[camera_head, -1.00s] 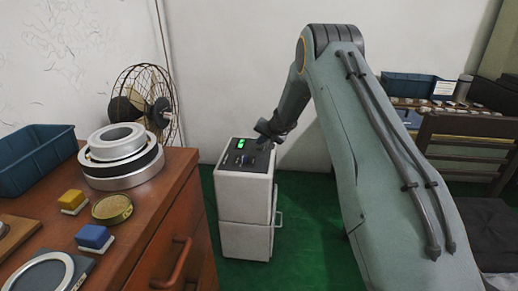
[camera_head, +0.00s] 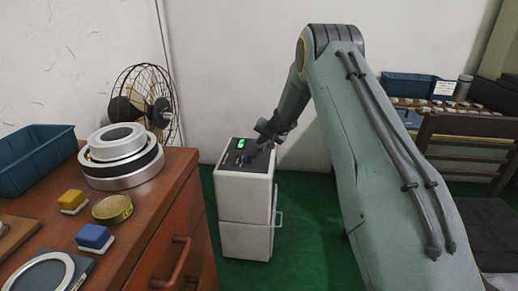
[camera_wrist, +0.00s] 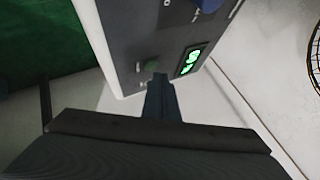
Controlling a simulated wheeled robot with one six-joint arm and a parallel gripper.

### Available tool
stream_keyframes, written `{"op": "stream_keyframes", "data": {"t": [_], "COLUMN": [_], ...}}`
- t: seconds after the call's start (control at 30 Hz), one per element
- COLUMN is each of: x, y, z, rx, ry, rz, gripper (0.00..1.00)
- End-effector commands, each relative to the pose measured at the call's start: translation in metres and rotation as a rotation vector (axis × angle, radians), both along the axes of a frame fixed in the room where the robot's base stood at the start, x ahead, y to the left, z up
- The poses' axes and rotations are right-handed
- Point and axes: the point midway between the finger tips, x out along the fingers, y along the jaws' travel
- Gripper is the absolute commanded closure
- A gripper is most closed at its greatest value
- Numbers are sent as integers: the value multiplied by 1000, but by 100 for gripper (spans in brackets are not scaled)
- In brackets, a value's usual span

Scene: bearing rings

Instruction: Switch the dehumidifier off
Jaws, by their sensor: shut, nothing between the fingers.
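The dehumidifier (camera_head: 245,205) is a pale upright cabinet on the green floor, with a dark control panel on top. Its green display (camera_head: 241,144) is lit; the display also shows in the wrist view (camera_wrist: 191,60). My gripper (camera_head: 262,142) is at the panel's back right part. A blue-grey knob (camera_wrist: 208,4) is cut off at the wrist view's top edge.
A wooden cabinet (camera_head: 178,235) with bearing rings (camera_head: 122,165), a blue bin (camera_head: 35,160) and small blocks stands at the left. A wire fan (camera_head: 145,95) is behind it. A white wall is close behind the dehumidifier.

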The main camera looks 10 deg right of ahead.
Motion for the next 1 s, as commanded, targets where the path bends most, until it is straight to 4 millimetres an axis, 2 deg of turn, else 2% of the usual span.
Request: {"op": "stream_keyframes", "data": {"t": [0.53,1.0], "x": [0,0], "y": [0,0], "z": [-9,-9], "rx": [0,0], "ry": [0,0], "rz": [0,0], "gripper": [100,100]}}
